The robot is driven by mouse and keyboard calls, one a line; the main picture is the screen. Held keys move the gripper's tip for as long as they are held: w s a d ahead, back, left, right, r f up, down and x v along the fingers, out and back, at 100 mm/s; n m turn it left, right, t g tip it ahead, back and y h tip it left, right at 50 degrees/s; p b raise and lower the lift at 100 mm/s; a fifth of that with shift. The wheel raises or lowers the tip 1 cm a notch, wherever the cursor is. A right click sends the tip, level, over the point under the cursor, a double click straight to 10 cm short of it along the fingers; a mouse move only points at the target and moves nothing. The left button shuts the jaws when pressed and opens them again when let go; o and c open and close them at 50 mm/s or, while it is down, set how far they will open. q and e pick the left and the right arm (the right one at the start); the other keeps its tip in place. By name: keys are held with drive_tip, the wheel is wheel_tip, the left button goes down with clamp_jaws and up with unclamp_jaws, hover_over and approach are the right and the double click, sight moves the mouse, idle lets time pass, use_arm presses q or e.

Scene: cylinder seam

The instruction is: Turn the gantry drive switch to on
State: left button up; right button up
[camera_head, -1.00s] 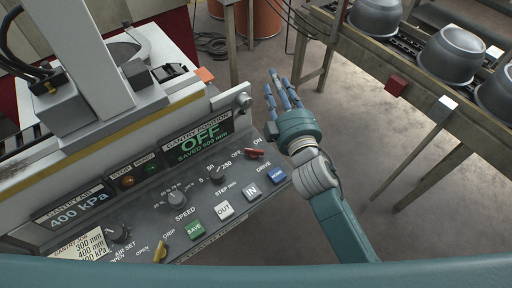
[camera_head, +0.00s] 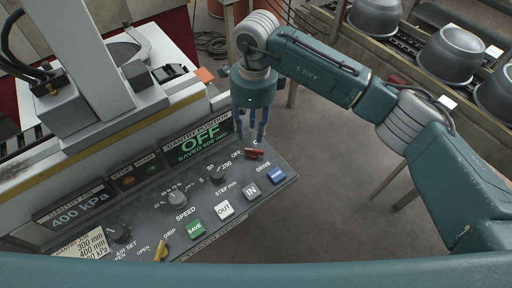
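The gantry drive switch is a small red lever (camera_head: 254,153) at the right end of the grey control panel, between the OFF and ON labels and above the word DRIVE. It lies tilted; its exact setting is hard to read as the gripper covers part of the labels. The gantry position display (camera_head: 197,138) reads OFF in green. My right gripper (camera_head: 251,138) points down just above the red lever, its blue fingers apart and empty. I cannot tell if a fingertip touches the lever. My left gripper is not in view.
The panel also carries a speed knob (camera_head: 177,199), a step knob (camera_head: 217,173), a green SAVE button (camera_head: 195,229), white OUT and IN buttons, a blue button (camera_head: 276,174) and a yellow grip lever (camera_head: 161,251). A conveyor with metal pots (camera_head: 449,53) stands at right.

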sight(256, 151)
drive_tip(key=shift+h, duration=0.3)
drive_tip(key=f+p, duration=0.1)
drive_tip(key=f, duration=0.2)
drive_tip(key=f+p, duration=0.1)
drive_tip(key=f, duration=0.2)
drive_tip(key=d+f+p, duration=0.1)
drive_tip(key=f, duration=0.2)
drive_tip(key=shift+w+d+f+p, duration=0.1)
drive_tip(key=shift+w+f+p, duration=0.05)
drive_tip(key=shift+f+p, duration=0.2)
drive_tip(key=shift+w+f, duration=0.1)
drive_tip(key=shift+f, duration=0.25)
clamp_jaws()
